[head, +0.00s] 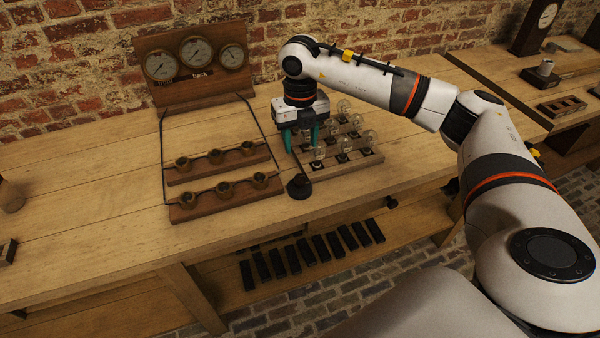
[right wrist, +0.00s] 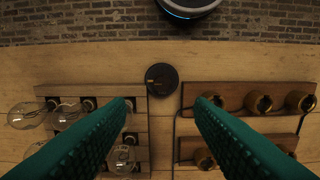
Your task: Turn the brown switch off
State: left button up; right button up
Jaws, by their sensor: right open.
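The switch is a small round dark piece (head: 298,186) at the front of the bench, between the jar racks and the bulb board. A thin dark stalk seems to rise from it. In the right wrist view the switch (right wrist: 162,79) is a black disc with a small brownish lever on its face; I cannot tell its on or off position. My right gripper (head: 301,138) points down above the bench, behind the switch in the head view. Its teal fingers are apart and empty, and the switch shows just beyond the gap between the fingertips (right wrist: 162,103). My left gripper is out of view.
A wooden board with several glass bulbs (head: 372,160) stands right of the switch. Two wooden racks with brass jars (head: 226,200) stand left, framed by dark rods. A gauge panel (head: 195,62) is behind them. Dark blocks (head: 306,250) lie on the shelf below.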

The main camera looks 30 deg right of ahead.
aim_at(300, 176)
notch_tip(300, 176, down, 11)
jog(key=shift+a+f+p, duration=0.1)
jog(key=shift+f+p, duration=0.1)
jog(key=shift+p, duration=0.65)
jog(key=c, duration=1)
